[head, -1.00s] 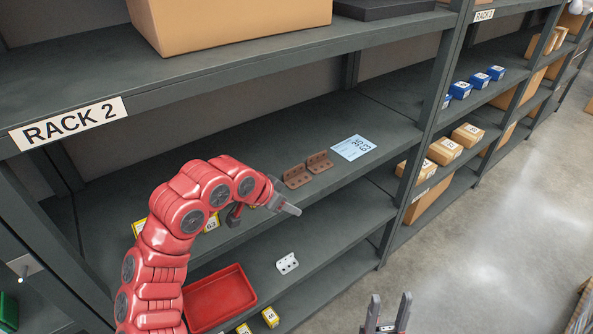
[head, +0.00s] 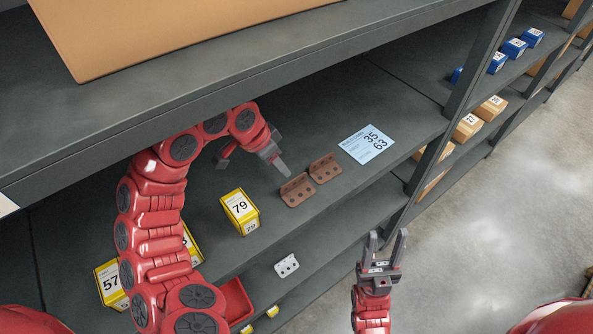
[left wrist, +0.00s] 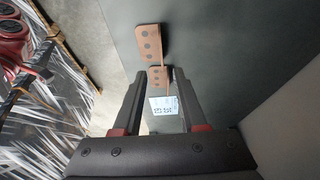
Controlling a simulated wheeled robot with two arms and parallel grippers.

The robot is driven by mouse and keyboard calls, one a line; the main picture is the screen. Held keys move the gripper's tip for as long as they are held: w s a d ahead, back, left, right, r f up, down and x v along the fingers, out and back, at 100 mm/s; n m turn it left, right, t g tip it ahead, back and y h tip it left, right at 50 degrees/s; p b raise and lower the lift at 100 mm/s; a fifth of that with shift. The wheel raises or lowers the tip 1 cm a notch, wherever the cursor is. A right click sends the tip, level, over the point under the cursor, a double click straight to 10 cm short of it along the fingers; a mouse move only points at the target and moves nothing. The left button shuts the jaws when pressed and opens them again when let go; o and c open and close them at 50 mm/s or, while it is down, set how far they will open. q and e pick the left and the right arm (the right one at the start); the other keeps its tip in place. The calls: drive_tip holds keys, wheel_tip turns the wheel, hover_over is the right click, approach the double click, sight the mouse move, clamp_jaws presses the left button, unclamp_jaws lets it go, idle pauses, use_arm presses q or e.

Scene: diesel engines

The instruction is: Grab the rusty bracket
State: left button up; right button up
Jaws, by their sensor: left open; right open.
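Two rusty brown brackets lie on the middle shelf in the head view. The nearer rusty bracket (head: 297,190) is on the left, and the second rusty bracket (head: 325,168) is just right of it. My left gripper (head: 283,168) is over the shelf, close behind the nearer bracket and apart from it. In the left wrist view my left gripper (left wrist: 158,80) is open and empty. There one bracket (left wrist: 150,43) shows beyond the fingertips and another (left wrist: 158,78) shows between them. My right gripper (head: 386,247) is open and empty in front of the rack.
A paper sheet marked 35 and 63 (head: 367,144) lies right of the brackets. A yellow box marked 79 (head: 240,212) stands left of them. A white bracket (head: 287,265) and a red tray (head: 236,300) are on the shelf below. The upper shelf (head: 300,75) overhangs.

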sight(294, 179)
use_arm(q)
drive_tip(key=b+x, duration=0.5)
drive_tip(key=x, duration=0.1)
drive_tip(key=shift+w+b, duration=0.1)
drive_tip(key=shift+b, duration=0.3)
drive_tip(key=shift+w+d, duration=0.1)
drive_tip(key=shift+w, duration=0.1)
drive_tip(key=shift+w+f, duration=0.1)
drive_tip(key=shift+f, duration=0.15)
drive_tip(key=x, duration=0.4)
drive_tip(key=shift+f, duration=0.1)
drive_tip(key=shift+w+d+f, duration=0.1)
drive_tip(key=shift+d+f, duration=0.1)
drive_tip(key=shift+f, duration=0.15)
drive_tip(key=shift+r, duration=0.1)
